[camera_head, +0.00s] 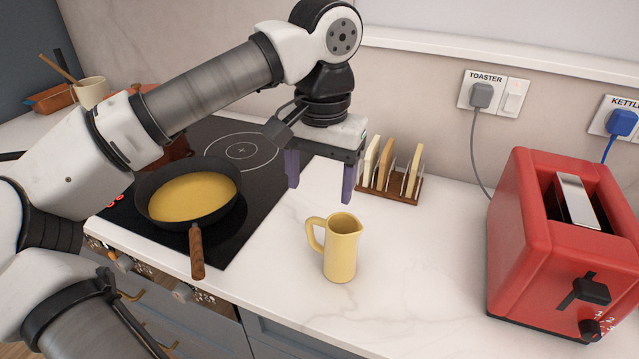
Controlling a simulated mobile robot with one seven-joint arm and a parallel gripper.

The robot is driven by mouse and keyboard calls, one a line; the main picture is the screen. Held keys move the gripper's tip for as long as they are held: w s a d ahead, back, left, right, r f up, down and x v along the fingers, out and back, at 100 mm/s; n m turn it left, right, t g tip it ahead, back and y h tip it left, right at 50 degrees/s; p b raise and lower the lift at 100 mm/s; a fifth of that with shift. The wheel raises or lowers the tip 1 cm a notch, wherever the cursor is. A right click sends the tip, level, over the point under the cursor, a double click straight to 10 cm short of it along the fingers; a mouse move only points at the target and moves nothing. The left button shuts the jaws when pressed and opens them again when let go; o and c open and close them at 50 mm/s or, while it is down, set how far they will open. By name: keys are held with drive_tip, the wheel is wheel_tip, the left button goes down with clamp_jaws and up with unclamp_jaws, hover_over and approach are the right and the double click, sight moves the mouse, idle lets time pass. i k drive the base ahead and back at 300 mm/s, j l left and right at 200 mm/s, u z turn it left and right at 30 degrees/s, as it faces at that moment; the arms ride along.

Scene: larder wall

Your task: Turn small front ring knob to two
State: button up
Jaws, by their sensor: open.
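The hob (241,151) is black glass with a marked ring at the back. A row of knobs shows on the cooker front below the counter edge, partly behind my arm. One knob (182,292) is at the right of this row and another (122,263) is further left. Their labels and settings are too small to read, and I cannot tell which is the small front ring knob. My gripper (320,186) is open and empty. It points down above the counter, right of the hob and well away from the knobs.
A frying pan (150,206) with yellow contents sits on the hob, its wooden handle (196,250) over the front edge. A yellow jug (341,255) stands on the counter (425,280). A toast rack (404,192) and red toaster (520,235) stand further right.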

sight(122, 264)
drive_tip(key=u, duration=1.25)
